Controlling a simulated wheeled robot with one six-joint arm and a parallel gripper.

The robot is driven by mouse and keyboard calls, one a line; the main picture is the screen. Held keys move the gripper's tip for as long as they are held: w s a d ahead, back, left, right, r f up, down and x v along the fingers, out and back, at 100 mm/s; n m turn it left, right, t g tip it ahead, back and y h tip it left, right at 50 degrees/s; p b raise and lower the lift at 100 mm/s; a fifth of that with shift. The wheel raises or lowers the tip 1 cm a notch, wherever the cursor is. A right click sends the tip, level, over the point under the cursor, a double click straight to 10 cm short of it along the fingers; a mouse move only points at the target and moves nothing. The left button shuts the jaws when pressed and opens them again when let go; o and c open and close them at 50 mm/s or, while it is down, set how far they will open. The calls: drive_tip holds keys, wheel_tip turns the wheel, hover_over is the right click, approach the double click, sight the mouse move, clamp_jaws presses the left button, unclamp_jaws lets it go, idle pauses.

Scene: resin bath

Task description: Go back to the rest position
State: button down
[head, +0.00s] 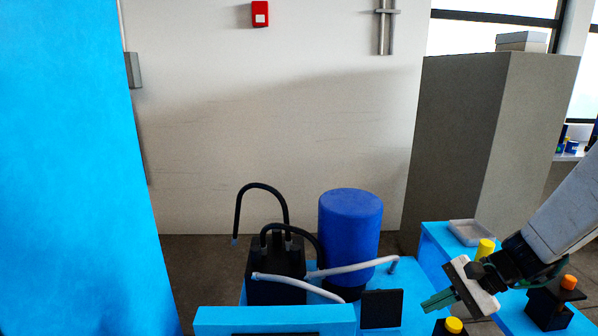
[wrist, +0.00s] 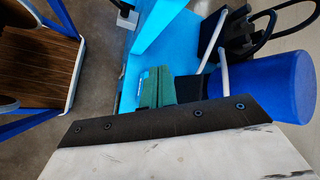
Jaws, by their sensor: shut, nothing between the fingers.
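My gripper (head: 438,300) reaches in from the right in the head view, above the blue bench. Its green fingers are together with nothing between them. The fingers also show in the wrist view (wrist: 156,88), close together, with the light-blue bench behind them. My gripper is apart from the blue cylinder (head: 350,235), to its right and nearer in the head view.
A black unit (head: 275,270) with hoses stands left of the blue cylinder. Yellow and orange knobs (head: 568,282) sit near my gripper, with a grey tray (head: 470,232) behind. A tall grey cabinet (head: 480,140) stands at the right. A wooden-topped cart (wrist: 38,62) shows in the wrist view.

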drive_tip(key=s+r+n+h, duration=0.4)
drive_tip(key=s+r, duration=0.3)
drive_tip(key=s, duration=0.3)
drive_tip(key=s+a+r+n+h, duration=0.1)
drive_tip(key=s+r+n+h, duration=0.3)
drive_tip(key=s+r+n, duration=0.3)
drive_tip(key=s+r, duration=0.1)
drive_tip(key=s, duration=0.2)
drive_tip(key=shift+s+a+n+g+h, duration=0.25)
drive_tip(key=shift+s+n+g+h, duration=0.05)
drive_tip(key=shift+s+g, duration=0.1)
